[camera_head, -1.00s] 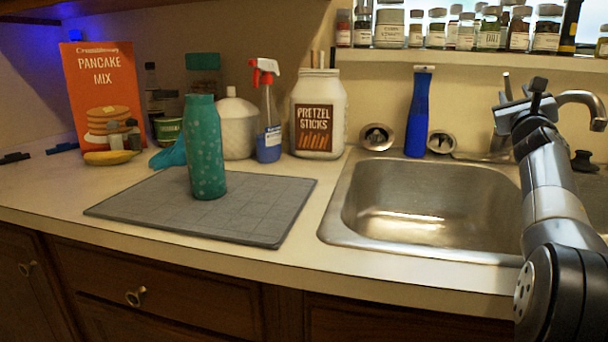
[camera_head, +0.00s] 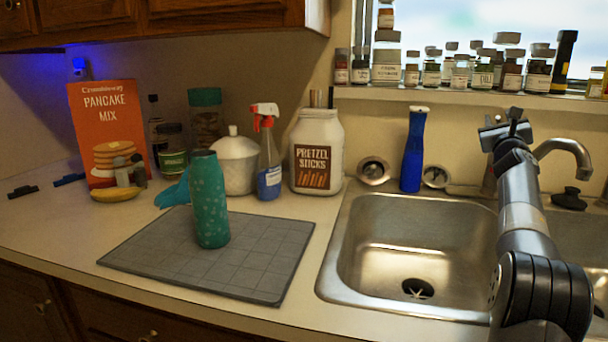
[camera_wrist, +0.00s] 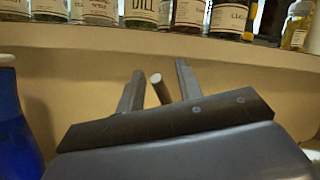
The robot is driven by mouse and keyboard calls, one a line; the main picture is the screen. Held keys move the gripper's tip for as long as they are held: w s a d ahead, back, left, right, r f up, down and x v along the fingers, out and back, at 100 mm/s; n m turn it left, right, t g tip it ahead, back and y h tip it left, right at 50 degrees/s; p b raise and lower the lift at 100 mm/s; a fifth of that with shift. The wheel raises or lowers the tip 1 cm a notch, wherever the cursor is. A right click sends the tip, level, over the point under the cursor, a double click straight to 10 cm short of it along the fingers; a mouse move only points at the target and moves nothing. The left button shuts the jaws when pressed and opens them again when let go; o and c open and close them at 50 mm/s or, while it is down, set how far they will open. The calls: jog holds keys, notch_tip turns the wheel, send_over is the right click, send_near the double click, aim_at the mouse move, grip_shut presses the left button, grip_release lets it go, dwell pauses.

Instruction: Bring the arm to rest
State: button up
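My arm (camera_head: 524,215) rises at the right of the head view, in front of the sink's right part. My gripper (camera_head: 506,124) is at its upper end, raised in front of the wall below the spice shelf. In the wrist view my gripper (camera_wrist: 159,68) has its two fingers apart, with nothing clearly held. A short light-tipped rod (camera_wrist: 159,88) shows between the fingers; I cannot tell how far behind them it is. The teal speckled bottle (camera_head: 209,200) stands upright on the grey mat (camera_head: 262,265), well to the left of my arm.
The sink (camera_head: 385,275) lies left of my arm. The faucet (camera_head: 565,148) is close behind my gripper in the picture. A blue bottle (camera_head: 413,155) stands behind the sink. Spice jars (camera_head: 460,72) line the shelf above. The pretzel jar (camera_head: 317,150) and spray bottle (camera_head: 268,160) stand further left.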

jog(key=shift+w+d+r+m+g+p, duration=0.35)
jog(key=shift+d+r+m+g+p, duration=0.35)
jog(key=shift+p, duration=2.7)
jog(key=shift+w+f+g+p, duration=0.15)
jog(key=shift+f+g+p, duration=0.2)
jog(key=shift+p, duration=1.05)
